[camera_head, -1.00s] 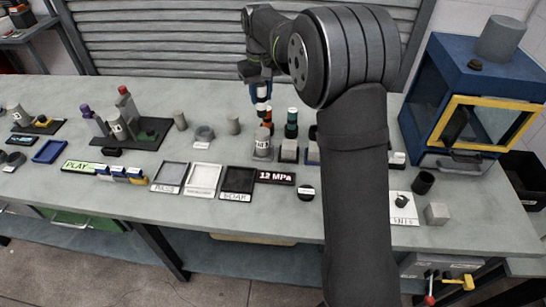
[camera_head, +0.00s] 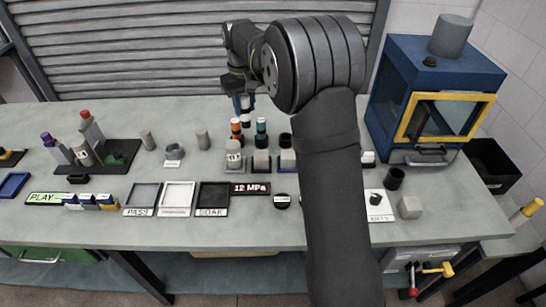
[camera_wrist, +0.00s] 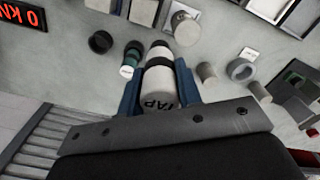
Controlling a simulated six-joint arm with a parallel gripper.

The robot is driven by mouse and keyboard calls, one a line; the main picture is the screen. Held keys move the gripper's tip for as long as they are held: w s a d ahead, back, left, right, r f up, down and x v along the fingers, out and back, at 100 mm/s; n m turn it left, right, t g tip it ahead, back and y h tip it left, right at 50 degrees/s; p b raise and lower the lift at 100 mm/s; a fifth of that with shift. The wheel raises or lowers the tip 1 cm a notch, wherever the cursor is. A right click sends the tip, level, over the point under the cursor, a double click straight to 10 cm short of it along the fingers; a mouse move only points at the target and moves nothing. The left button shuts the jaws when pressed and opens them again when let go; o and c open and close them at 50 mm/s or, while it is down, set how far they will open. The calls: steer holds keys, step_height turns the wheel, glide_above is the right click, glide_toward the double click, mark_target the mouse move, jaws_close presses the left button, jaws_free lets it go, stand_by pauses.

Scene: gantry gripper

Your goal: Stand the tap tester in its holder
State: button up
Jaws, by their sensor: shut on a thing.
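My gripper (camera_wrist: 160,92) is shut on the tap tester (camera_wrist: 158,101), a pale cylinder with a dark band and the letters TAP, between two blue fingers. In the head view my gripper (camera_head: 241,98) is above the bench, behind the holder row. The tester's pale and dark part (camera_head: 247,104) shows there only in small part. Below it stand an orange-banded piece (camera_head: 236,127) and a teal-banded piece (camera_head: 262,129), near several pale holder blocks (camera_head: 261,160). I cannot tell which block is the tester's holder. The tester's lower end is hidden in the wrist view.
A black piece (camera_head: 284,139) stands to the right of the teal one. Labelled trays (camera_head: 177,197) and a 12 MPa display (camera_head: 250,188) lie in front. A grey cylinder (camera_head: 203,139) stands left of the row. A blue cabinet (camera_head: 425,95) stands at the right.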

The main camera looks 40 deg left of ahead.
steer(key=w+d+f, duration=0.2)
steer(key=w+d, duration=0.5)
steer(key=w, duration=0.2)
steer(key=w+d+f, duration=0.2)
steer(key=w+d, duration=0.4)
steer(key=w, duration=0.4)
steer(key=shift+s+a+f, duration=0.55)
steer(key=shift+a+f, duration=1.1)
steer(key=shift+f, duration=0.3)
steer(key=shift+s+a+f, duration=0.5)
steer(key=shift+a+f, duration=1.2)
steer(key=shift+f, duration=0.2)
steer(key=shift+s+a+f, duration=0.55)
steer(key=shift+a+f, duration=1.1)
steer(key=shift+f, duration=0.3)
steer(key=shift+f, duration=0.2)
steer(key=o, duration=1)
steer(key=shift+c, duration=0.2)
steer(key=shift+r, duration=0.1)
